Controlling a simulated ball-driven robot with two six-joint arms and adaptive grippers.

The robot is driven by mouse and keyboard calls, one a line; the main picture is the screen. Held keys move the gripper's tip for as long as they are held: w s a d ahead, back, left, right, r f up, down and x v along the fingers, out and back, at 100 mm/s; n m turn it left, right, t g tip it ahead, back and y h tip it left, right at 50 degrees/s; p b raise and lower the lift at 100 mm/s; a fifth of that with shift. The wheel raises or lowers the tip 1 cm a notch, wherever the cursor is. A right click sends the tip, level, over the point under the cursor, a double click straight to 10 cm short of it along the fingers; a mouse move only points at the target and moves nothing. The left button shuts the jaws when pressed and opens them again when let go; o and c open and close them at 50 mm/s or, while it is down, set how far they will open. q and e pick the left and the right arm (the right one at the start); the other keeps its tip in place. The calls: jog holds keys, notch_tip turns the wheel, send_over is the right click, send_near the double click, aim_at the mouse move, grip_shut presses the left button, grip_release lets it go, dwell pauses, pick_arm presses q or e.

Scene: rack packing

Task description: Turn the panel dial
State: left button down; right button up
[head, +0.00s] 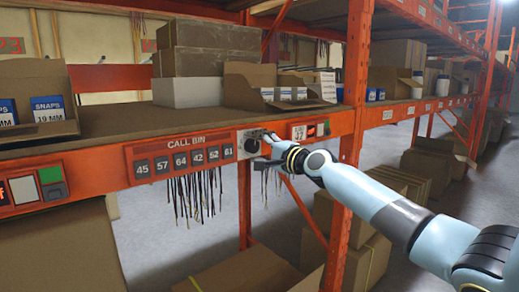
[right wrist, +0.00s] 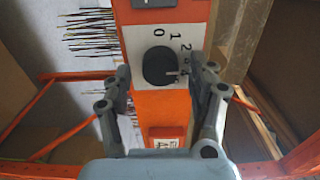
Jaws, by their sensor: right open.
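The panel dial (head: 251,145) is a dark round knob on a white plate on the orange shelf beam, right of the CALL BIN strip. In the right wrist view the dial (right wrist: 158,67) shows black, beside a curved scale starting at 0. Its pale mark points right, toward the high end of the scale; the last numbers are partly hidden by a finger. My right gripper (head: 265,143) is at the dial, partly covering it. In the right wrist view its fingers (right wrist: 159,78) are open, one on each side of the dial, with gaps visible. My left gripper is not in view.
The CALL BIN strip (head: 186,156) with numbered tiles lies left of the dial. A small lit panel (head: 309,131) sits to its right, near the orange upright (head: 354,85). Dark ties (head: 194,195) hang below the beam. Boxes stand on the shelf above.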

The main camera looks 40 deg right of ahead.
jog(key=s, duration=0.7)
jog(key=shift+s+d, duration=0.2)
jog(key=shift+d, duration=0.1)
jog(key=shift+f, duration=0.1)
